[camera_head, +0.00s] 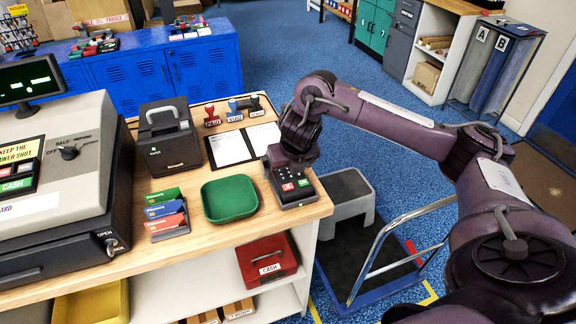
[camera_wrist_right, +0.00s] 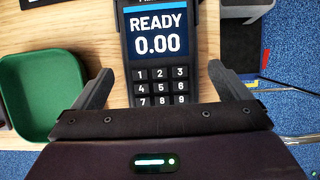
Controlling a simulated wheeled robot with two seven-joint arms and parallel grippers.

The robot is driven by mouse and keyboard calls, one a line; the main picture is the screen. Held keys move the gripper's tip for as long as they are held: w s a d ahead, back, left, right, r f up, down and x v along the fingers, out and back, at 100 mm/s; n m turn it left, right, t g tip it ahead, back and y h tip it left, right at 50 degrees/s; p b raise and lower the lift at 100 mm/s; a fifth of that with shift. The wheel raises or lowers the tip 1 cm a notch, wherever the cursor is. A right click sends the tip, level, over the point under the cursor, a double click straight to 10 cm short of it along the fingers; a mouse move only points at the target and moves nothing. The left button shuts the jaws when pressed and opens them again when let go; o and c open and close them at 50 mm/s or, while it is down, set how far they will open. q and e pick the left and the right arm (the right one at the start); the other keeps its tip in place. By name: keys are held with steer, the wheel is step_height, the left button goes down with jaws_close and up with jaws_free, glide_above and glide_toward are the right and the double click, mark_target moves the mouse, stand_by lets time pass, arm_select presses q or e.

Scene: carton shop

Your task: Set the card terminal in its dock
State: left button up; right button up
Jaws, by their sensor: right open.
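The card terminal (camera_head: 295,188) is dark with a red and a green key, at the right end of the wooden counter (camera_head: 230,232). In the right wrist view the terminal (camera_wrist_right: 157,50) has a lit screen reading "READY 0.00" above number keys. My right gripper (camera_head: 290,165) is over the terminal and hides its screen end in the head view. In the wrist view the right gripper (camera_wrist_right: 160,69) is open, one finger on each side of the terminal with gaps between. I cannot make out a separate dock. My left gripper is not in view.
A green tray (camera_head: 229,200) lies just left of the terminal; card holders (camera_head: 166,213), a receipt printer (camera_head: 168,138), an open book (camera_head: 230,149) and stamps (camera_head: 235,110) are further off. The cash register (camera_head: 60,160) fills the left. A step stool (camera_head: 347,190) stands beyond the counter edge.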

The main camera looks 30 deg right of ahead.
steer(key=p+v, duration=0.4)
steer(key=v, duration=0.3)
steer(key=shift+r, duration=0.15)
steer(key=shift+s+r, duration=0.2)
steer(key=shift+r, duration=0.1)
steer(key=shift+f, duration=0.1)
